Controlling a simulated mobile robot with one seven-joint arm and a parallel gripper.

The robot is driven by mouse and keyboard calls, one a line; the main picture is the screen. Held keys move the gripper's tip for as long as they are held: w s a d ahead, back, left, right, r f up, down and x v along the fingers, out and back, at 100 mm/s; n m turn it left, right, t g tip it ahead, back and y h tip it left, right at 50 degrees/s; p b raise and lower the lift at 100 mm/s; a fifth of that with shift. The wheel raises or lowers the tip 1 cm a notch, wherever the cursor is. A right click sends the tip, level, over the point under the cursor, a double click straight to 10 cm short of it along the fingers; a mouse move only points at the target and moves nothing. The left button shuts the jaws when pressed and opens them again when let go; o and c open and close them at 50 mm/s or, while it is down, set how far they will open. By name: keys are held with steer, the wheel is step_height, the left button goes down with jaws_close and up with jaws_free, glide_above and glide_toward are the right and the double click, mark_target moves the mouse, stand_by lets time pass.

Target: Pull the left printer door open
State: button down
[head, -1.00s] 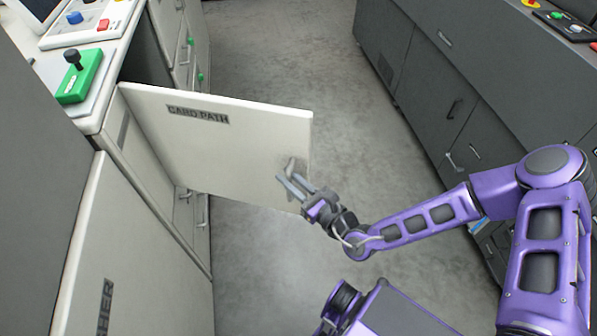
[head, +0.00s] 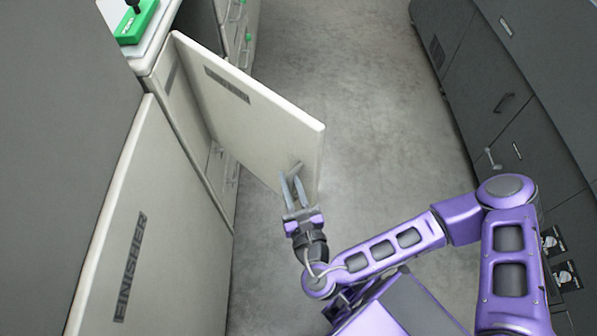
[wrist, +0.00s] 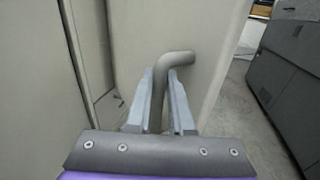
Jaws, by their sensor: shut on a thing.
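A cream door (head: 250,105) with a dark label stands swung out from the cream cabinet on the left. The label is too blurred to read now. A bent grey handle (head: 297,168) sits near the door's free edge; the handle also shows in the wrist view (wrist: 179,58). My gripper (head: 290,177) is shut on the handle, with its fingers on both sides of the handle's stem. In the wrist view my gripper (wrist: 160,75) points at the door face. The space behind the door is mostly hidden.
A cream panel marked FINISHER (head: 150,240) lies nearer on the left. Dark grey cabinets (head: 500,95) line the right side. Grey floor (head: 365,100) lies clear between the rows. A green block with a black knob (head: 137,22) sits on the left top.

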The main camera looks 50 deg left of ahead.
steer(key=shift+s, duration=0.2)
steer(key=c, duration=0.8)
jaws_free()
steer(key=r, duration=1)
steer(key=shift+w+a+r, duration=0.1)
steer(key=shift+a+r, duration=0.15)
steer(key=shift+a, duration=0.05)
step_height(320, 180, down, 7)
steer(key=d+h, duration=0.2)
steer(key=h, duration=0.1)
steer(key=shift+w+d+f, duration=0.15)
steer(key=shift+w+d, duration=0.15)
steer(key=shift+w, duration=0.05)
